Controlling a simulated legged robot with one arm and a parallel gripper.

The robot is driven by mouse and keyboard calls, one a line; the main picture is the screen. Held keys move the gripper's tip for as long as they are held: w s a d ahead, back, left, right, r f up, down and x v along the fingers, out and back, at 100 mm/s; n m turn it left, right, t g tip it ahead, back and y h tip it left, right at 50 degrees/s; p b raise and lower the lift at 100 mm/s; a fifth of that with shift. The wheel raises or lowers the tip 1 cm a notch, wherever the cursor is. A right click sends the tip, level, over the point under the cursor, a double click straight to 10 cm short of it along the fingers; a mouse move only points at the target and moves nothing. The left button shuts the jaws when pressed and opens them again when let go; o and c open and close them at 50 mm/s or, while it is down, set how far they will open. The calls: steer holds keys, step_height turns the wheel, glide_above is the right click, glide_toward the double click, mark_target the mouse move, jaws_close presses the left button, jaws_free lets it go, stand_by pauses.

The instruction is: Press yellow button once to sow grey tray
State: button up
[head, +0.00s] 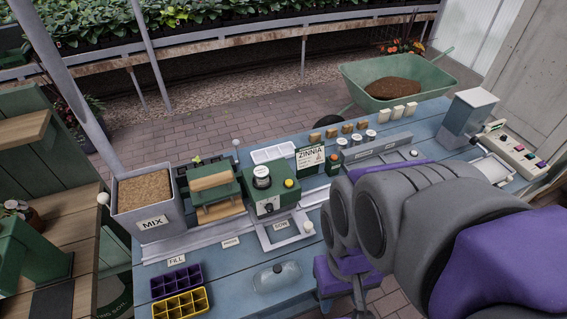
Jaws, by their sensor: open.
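The yellow button (289,183) sits on the front right of a green machine (262,197) with a round hopper on top. A card marked SOW (281,225) lies before it, among pale grey rails (264,241). I cannot clearly tell a grey tray there from the rails. My gripper (343,287), purple and open, hangs over the front of the blue bench, right of and nearer than the machine. It is apart from the button. My forearm partly hides it, and I see nothing held in it.
A purple tray (176,281) and a yellow tray (181,304) lie at the bench's front left. A MIX bin (144,203) stands left, a white tray (272,153) behind the machine. A clear bottle (277,277) lies left of my gripper. Jars (370,137) stand behind.

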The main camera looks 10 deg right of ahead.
jaws_close()
stand_by(1.4)
